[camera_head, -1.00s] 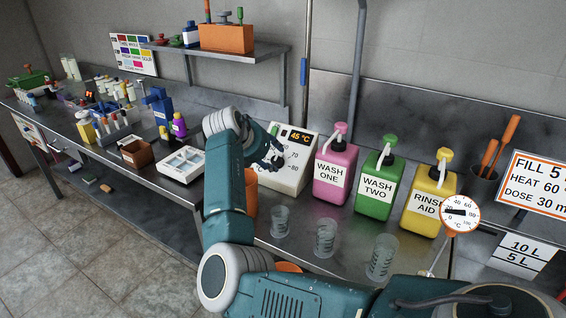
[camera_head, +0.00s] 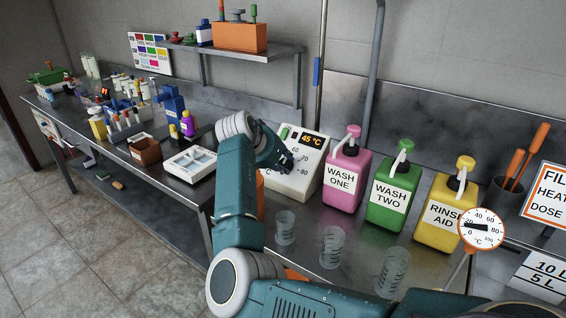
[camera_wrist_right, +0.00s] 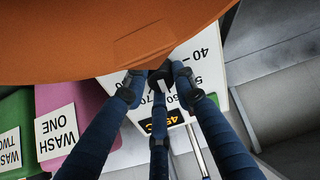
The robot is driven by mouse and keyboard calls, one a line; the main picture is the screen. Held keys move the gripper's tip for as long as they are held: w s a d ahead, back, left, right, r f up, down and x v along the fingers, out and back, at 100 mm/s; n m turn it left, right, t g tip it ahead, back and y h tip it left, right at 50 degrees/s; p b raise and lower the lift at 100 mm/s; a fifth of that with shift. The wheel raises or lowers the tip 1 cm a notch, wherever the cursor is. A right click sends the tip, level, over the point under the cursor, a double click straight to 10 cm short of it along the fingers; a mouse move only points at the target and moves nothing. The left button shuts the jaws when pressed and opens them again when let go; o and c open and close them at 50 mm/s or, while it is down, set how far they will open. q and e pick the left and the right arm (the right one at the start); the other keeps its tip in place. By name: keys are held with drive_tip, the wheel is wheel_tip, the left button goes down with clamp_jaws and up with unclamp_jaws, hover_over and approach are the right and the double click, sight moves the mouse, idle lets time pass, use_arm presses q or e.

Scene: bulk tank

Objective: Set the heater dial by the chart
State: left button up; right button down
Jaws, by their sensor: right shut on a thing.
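The heater (camera_head: 312,170) is a white box with a sloped face on the bench. Its display (camera_head: 312,140) reads 45 °C, and numbers such as 60, 70 and 80 ring the dial. My right gripper (camera_head: 285,162) is at the heater's face, its fingers shut on the dark dial knob. In the right wrist view the fingers (camera_wrist_right: 160,88) close around the dial knob (camera_wrist_right: 160,77), and the pointer's setting cannot be read. The chart (camera_head: 550,195) at the right edge is cut off; FILL, HEAT and DOSE lines show. My left gripper is not in view.
Pink (camera_head: 345,180), green (camera_head: 393,196) and yellow (camera_head: 440,215) pump bottles stand right of the heater. Clear beakers (camera_head: 332,247) stand in front. A round thermometer (camera_head: 482,230) is at the right. A white tray (camera_head: 190,164) lies left of my arm. An orange surface (camera_wrist_right: 120,40) fills the wrist view's top.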

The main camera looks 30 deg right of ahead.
sight(284, 164)
drive_tip(key=shift+r+n+p, duration=0.25)
drive_tip(key=shift+n+p, duration=0.05)
drive_tip(key=shift+p, duration=0.45)
drive_tip(key=shift+d+f, duration=0.1)
drive_tip(key=shift+f, duration=0.1)
drive_tip(key=c, duration=1.6)
unclamp_jaws()
drive_tip(key=shift+o, duration=1)
drive_tip(key=shift+w+f, duration=0.1)
wheel_tip(284, 164, up, 10)
drive_tip(key=shift+d, duration=0.1)
